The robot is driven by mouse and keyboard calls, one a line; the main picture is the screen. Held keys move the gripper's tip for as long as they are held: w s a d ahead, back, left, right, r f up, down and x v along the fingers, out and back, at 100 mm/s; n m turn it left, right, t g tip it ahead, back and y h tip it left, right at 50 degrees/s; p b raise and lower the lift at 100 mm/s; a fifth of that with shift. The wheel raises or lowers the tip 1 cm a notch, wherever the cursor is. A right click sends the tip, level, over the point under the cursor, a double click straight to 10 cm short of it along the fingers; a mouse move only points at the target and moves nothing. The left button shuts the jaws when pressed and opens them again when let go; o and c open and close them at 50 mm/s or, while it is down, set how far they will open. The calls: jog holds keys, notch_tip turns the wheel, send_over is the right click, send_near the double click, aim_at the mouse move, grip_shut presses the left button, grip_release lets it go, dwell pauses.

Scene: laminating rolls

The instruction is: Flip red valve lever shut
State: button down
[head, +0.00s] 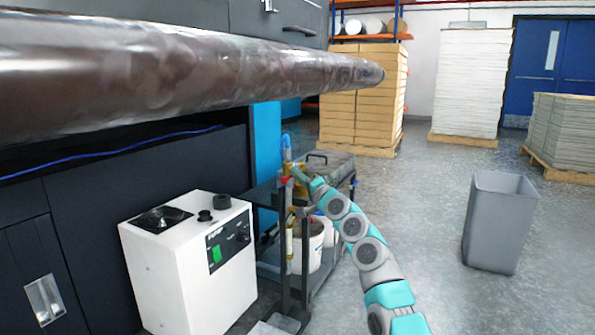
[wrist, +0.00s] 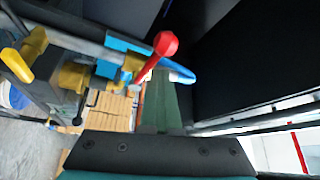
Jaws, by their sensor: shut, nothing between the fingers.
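The red valve lever (wrist: 153,62) has a round red knob at its upper end and slants down to the left toward brass-yellow pipe fittings (wrist: 75,76). A small red part (head: 285,180) shows in the head view on the pipework, probably the same lever. My gripper (wrist: 163,76) is shut and empty, its green fingers pointing up the wrist view. The fingertips are just below and right of the lever; I cannot tell whether they touch it. In the head view my gripper (head: 299,173) reaches the pipework and partly hides it. A blue hose (wrist: 184,74) curves behind the fingertips.
A yellow handle (wrist: 17,65) sits at the far left of the fittings. A large film roll (head: 180,80) crosses above. A white pump unit (head: 190,265) stands left of the dark cart (head: 325,275). A grey bin (head: 500,220) stands right, with open floor between.

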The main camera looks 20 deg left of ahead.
jog(key=shift+f, duration=0.45)
jog(key=shift+f, duration=0.4)
notch_tip(320, 180, up, 5)
jog(key=d+p, duration=0.2)
jog(key=p, duration=0.1)
jog(key=d+f+b, duration=0.1)
jog(key=d+f, duration=0.3)
jog(key=d, duration=0.3)
jog(key=shift+s+d+f, duration=0.3)
jog(key=shift+s+f, duration=0.1)
jog(key=shift+s, duration=0.05)
